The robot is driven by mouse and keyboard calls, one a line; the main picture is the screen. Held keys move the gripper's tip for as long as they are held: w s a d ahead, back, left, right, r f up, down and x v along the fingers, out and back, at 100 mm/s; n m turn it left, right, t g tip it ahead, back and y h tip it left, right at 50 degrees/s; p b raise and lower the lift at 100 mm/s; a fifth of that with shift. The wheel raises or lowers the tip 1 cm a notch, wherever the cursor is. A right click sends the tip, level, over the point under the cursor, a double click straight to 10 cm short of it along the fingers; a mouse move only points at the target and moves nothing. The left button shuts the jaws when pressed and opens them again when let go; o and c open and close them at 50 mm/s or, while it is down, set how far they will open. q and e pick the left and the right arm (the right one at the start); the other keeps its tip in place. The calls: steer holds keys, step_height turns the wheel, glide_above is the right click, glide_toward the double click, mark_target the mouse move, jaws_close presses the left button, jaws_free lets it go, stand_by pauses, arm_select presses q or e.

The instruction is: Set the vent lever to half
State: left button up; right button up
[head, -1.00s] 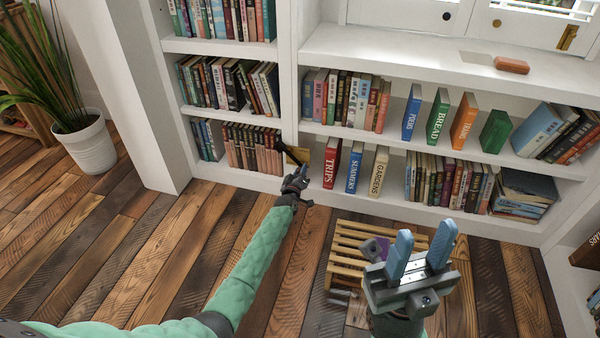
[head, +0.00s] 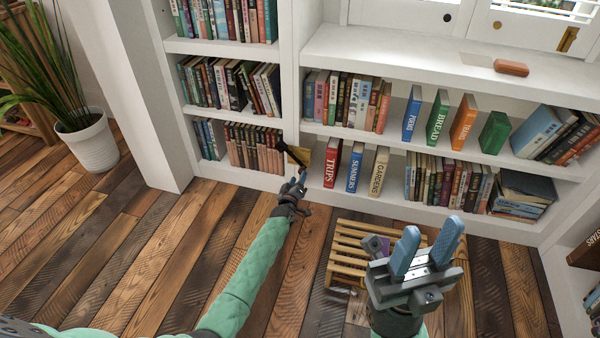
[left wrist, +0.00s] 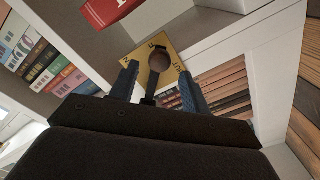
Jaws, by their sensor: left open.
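The vent lever (head: 292,156) is dark and slanted, in front of a brass plate (head: 302,154) on the white shelf upright. My left gripper (head: 300,179) is open just below the lever. In the left wrist view its blue fingers (left wrist: 158,84) stand either side of the stem; contact is not clear. My right gripper (head: 428,248) is open and empty, far right of the lever.
White bookshelves with rows of books surround the plate; the red TRIPS book (head: 331,163) stands just right of it. A slatted wooden pallet (head: 345,250) lies on the plank floor beside my right gripper. A potted plant (head: 87,146) stands at left.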

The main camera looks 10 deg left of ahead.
arm_select(q)
steer(key=s, duration=0.3)
steer(key=shift+p, duration=0.3)
steer(key=shift+w, duration=0.1)
